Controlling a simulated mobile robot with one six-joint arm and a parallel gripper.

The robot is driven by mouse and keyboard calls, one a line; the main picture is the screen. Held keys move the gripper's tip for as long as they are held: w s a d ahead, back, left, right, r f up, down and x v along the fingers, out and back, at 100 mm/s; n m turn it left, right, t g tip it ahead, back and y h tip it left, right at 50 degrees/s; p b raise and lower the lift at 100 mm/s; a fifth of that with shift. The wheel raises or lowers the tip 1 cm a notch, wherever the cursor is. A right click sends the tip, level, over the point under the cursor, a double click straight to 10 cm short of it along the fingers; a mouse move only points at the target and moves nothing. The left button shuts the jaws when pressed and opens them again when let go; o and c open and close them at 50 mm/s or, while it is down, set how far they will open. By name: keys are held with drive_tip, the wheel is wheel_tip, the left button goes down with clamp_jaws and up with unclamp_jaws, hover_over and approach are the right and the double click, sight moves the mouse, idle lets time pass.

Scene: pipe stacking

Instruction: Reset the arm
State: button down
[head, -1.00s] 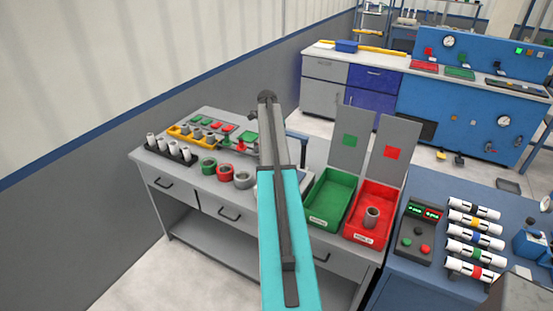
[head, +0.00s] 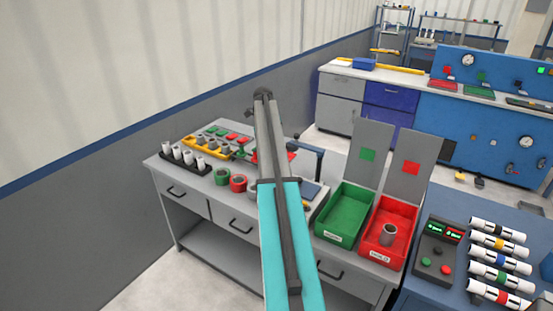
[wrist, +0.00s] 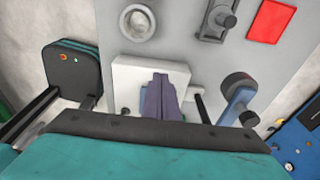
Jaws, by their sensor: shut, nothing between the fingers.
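My arm (head: 290,240), teal and dark grey, reaches up the middle of the head view over the grey workbench (head: 195,208). My gripper's tips are hidden there. In the wrist view my gripper (wrist: 160,90) shows as two dark purple fingers pressed together with nothing between them. They appear in front of a white square plate (wrist: 122,75) on the grey bench top; the height above it is unclear.
A green bin (head: 333,235) and a red bin (head: 372,257) holding a grey pipe piece (head: 388,235) stand right of my arm. Coloured rings (head: 222,177) and white pipes (head: 188,157) stand to its left. A blue-handled device (wrist: 238,105) is close right of the fingers.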

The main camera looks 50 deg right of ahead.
idle(0.7)
drive_tip(key=w+a+f+n, duration=0.1)
drive_tip(key=a+f+n, duration=0.5)
drive_tip(key=a, duration=0.5)
drive_tip(key=w+a+f+n+t, duration=0.1)
drive_tip(key=a+f+n, duration=0.4)
drive_tip(key=a, duration=0.6)
drive_tip(key=w+a+f+n, duration=0.1)
drive_tip(key=a+f+n, duration=0.5)
drive_tip(key=a, duration=0.5)
drive_tip(key=s+a+f+n, duration=0.35)
drive_tip(key=a+n, duration=0.25)
drive_tip(key=a, duration=0.3)
drive_tip(key=s+a+f+n, duration=0.3)
drive_tip(key=s+a+n, duration=0.2)
drive_tip(key=a, duration=0.4)
drive_tip(key=s+a+f+n, duration=0.4)
drive_tip(key=s+a+n, duration=0.15)
drive_tip(key=a, duration=0.25)
drive_tip(key=s+f+g+b, duration=0.5)
drive_tip(key=s+f, duration=1.8)
drive_tip(key=s, duration=0.2)
drive_tip(key=shift+s+a+n, duration=0.2)
drive_tip(key=shift+a+n, duration=0.15)
drive_tip(key=shift+a, duration=0.1)
